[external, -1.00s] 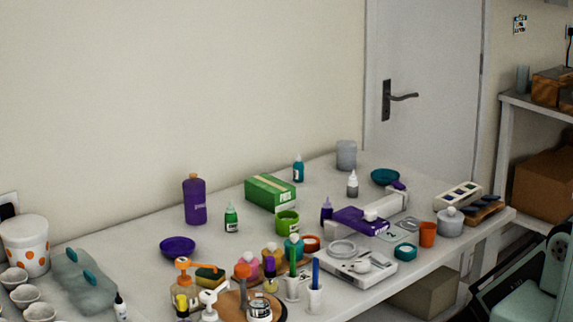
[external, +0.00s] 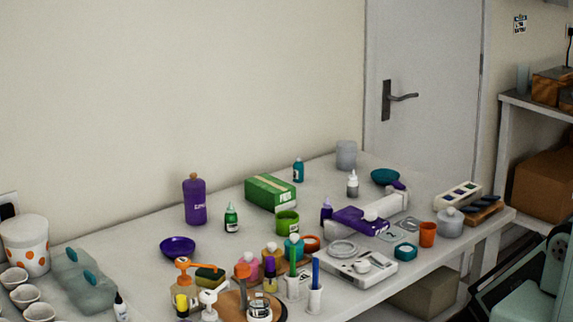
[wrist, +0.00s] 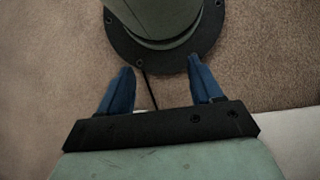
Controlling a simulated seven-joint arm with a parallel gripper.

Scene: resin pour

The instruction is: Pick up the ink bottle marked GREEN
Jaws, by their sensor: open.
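Similar small bottles stand elsewhere: a teal one (external: 298,171), a purple one (external: 326,211), and a grey-white one (external: 352,185). My gripper (wrist: 160,68) shows in the wrist view, its two blue fingers apart with nothing held between them. It points at my base and the brown floor, away from the bottles. The fingers do not show in the external view.
A green box (external: 270,193) stands behind and right of the green bottle. The purple bottle (external: 195,201) is to its left, a purple bowl (external: 178,247) in front left, and a green cup (external: 288,223) to its right. Pump bottles and a scale (external: 362,268) crowd the front.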

